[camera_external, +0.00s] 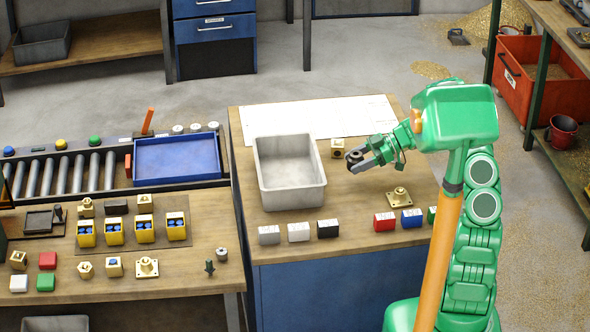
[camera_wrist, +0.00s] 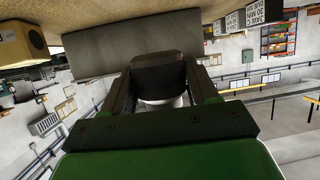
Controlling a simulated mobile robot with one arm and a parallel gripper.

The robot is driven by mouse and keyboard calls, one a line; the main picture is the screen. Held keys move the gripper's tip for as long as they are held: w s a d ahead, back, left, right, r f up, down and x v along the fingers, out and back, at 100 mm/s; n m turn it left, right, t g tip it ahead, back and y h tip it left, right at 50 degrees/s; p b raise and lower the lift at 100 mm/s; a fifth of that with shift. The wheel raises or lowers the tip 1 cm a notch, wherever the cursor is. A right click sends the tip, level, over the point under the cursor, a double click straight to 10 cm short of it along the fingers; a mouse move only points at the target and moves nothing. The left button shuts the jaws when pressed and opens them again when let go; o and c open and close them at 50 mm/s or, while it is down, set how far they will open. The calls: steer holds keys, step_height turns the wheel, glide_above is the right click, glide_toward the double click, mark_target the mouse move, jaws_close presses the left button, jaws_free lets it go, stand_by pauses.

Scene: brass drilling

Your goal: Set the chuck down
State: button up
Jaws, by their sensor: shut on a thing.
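The chuck (camera_external: 355,158) is a small dark, round part. My gripper (camera_external: 363,160) is shut on it and holds it above the right-hand workbench, just right of the grey bin. In the wrist view the chuck (camera_wrist: 160,76) sits between the two dark fingers of my gripper (camera_wrist: 163,88). The wrist picture looks upside down, with the bench top along its upper edge. The chuck's far side is hidden.
The empty grey bin (camera_external: 290,180) stands left of my gripper. A brass block (camera_external: 338,148) is close behind it. A flanged brass part (camera_external: 399,197) lies front right. Coloured blocks (camera_external: 385,221) line the front edge. Some bare wood lies between the bin and flanged part.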

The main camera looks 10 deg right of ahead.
steer(key=shift+w+a+f, duration=0.1)
steer(key=shift+w+f, duration=0.05)
steer(key=shift+f, duration=1.55)
steer(key=shift+f, duration=0.55)
